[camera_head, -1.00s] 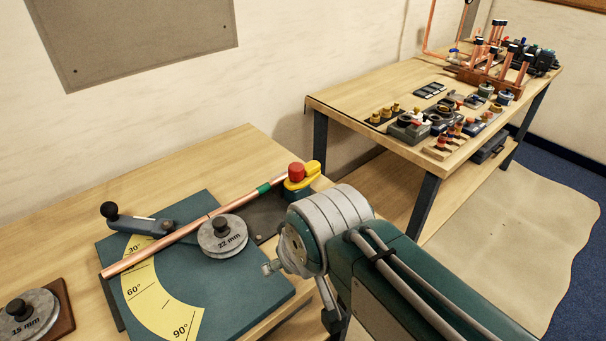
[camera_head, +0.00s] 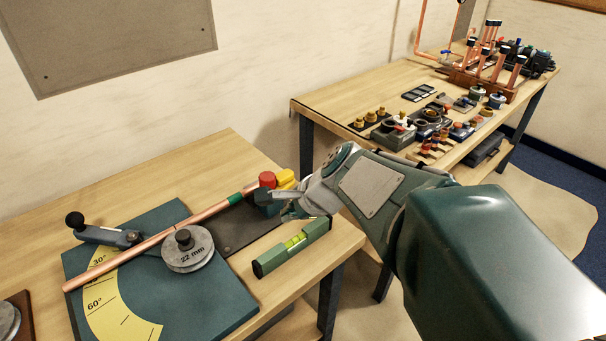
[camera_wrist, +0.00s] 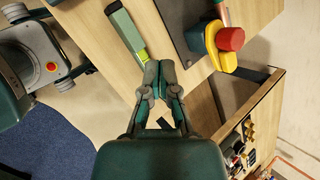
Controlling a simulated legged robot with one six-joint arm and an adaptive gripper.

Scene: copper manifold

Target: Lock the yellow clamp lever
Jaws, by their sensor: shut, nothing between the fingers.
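The yellow clamp lever (camera_head: 286,178) is at the right end of the copper pipe (camera_head: 150,243), beside a red knob (camera_head: 267,179). In the wrist view the yellow lever (camera_wrist: 213,45) lies at the upper right, partly behind the red knob (camera_wrist: 231,38). My gripper (camera_head: 281,205) is just in front of the clamp in the head view and hides its lower part. In the wrist view my gripper (camera_wrist: 160,72) is shut and empty. Its fingertips are over the table edge, left of the lever and apart from it.
A green spirit level (camera_head: 292,247) lies near the table's front edge, close to my gripper. The bending board (camera_head: 205,295) with the 22 mm disc (camera_head: 188,252) is at the left. A second table (camera_head: 345,98) with several parts stands behind.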

